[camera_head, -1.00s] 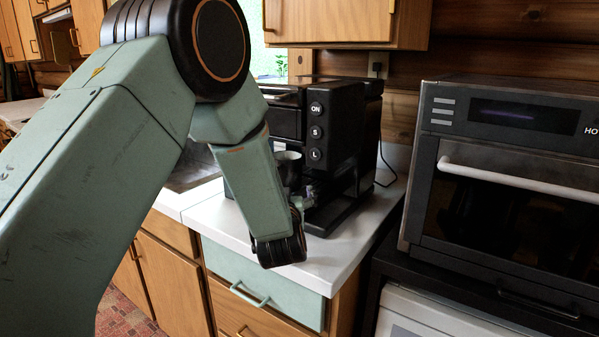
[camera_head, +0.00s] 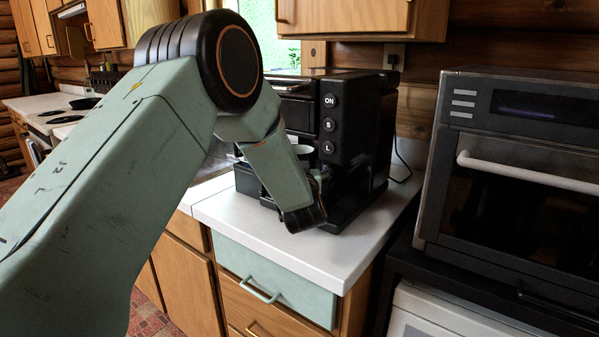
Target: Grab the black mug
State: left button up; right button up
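A black coffee machine (camera_head: 360,135) with ON, S and L buttons stands on the white counter. In its bay the pale rim of a mug (camera_head: 303,149) shows, partly hidden by my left arm; the mug's body is mostly covered. My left arm comes in from the left and its wrist is low in front of the machine. My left gripper (camera_head: 317,184) is mostly hidden behind this wrist, at the machine's bay. Its fingers do not show clearly, so I cannot tell whether they touch the mug. My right gripper is not in view.
The counter (camera_head: 285,240) is clear in front of the machine, above a green drawer (camera_head: 275,275). A dark oven (camera_head: 520,180) with a white handle stands at the right. A wooden wall cabinet (camera_head: 360,18) hangs above the machine. A stove (camera_head: 50,122) is at the far left.

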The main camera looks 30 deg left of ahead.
pick_arm(q)
jog(key=shift+a+r, duration=0.1)
jog(key=shift+a, duration=0.35)
jog(key=shift+w+d, duration=0.25)
jog(key=c, duration=0.3)
jog(key=shift+s+a, duration=0.2)
jog(key=c, duration=0.5)
jog(key=shift+w+d, duration=0.1)
jog(key=shift+d, duration=0.05)
jog(key=c, duration=0.6)
jog(key=shift+c, duration=0.3)
